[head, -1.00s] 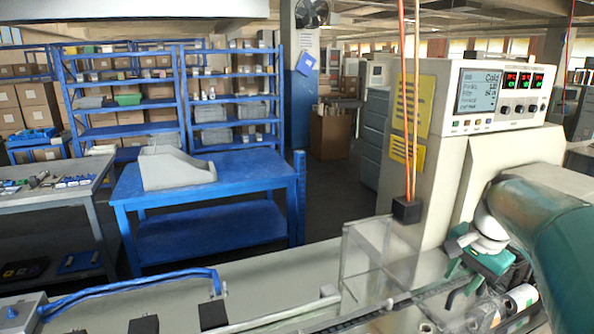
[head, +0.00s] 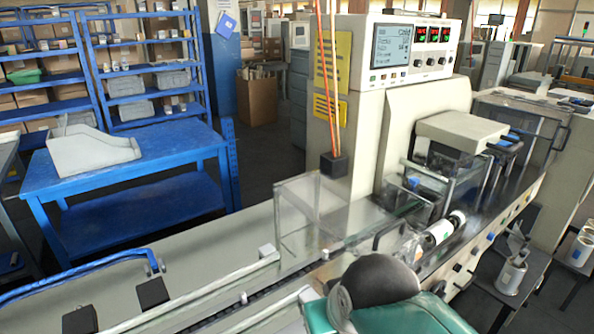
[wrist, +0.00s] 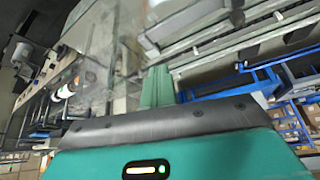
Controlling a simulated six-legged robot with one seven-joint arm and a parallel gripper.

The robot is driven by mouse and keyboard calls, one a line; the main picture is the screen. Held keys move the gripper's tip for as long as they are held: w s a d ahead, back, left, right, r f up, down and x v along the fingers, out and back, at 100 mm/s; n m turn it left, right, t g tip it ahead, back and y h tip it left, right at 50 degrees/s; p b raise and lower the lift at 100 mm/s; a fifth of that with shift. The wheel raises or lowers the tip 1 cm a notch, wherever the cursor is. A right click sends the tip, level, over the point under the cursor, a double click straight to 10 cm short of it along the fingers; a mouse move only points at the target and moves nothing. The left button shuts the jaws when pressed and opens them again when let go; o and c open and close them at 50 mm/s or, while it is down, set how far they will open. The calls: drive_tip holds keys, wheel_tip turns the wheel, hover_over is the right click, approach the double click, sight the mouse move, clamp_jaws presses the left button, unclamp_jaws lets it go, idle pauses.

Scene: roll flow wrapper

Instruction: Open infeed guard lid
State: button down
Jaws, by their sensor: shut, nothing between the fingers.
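In the wrist view, a faint clear panel (wrist: 112,45) shows beside the fingers, probably part of this guard. My gripper (wrist: 157,85) has green fingers, which are shut together and empty. Its fingertips are close to the clear panel, and I cannot tell whether they touch. In the head view, my arm fills the bottom centre and its fingers cannot be made out.
The control cabinet (head: 345,110) with a lit display stands behind the guard. A white roll (head: 440,232) sits on the machine right of it. A second clear cover (head: 525,125) stands at the far right.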

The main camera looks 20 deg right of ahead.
wheel_tip(320, 180, down, 5)
drive_tip(key=w+d+m+g+y, duration=0.1)
drive_tip(key=w+m+g+y, duration=0.15)
drive_tip(key=m+y, duration=0.4)
drive_tip(key=m+t, duration=1.5)
drive_tip(key=m, duration=1.1)
approach(399, 247)
wheel_tip(399, 247, up, 2)
drive_tip(key=shift+g+h, duration=0.25)
drive_tip(key=x, duration=1)
drive_tip(key=shift+r, duration=0.25)
drive_tip(key=shift+r, duration=0.1)
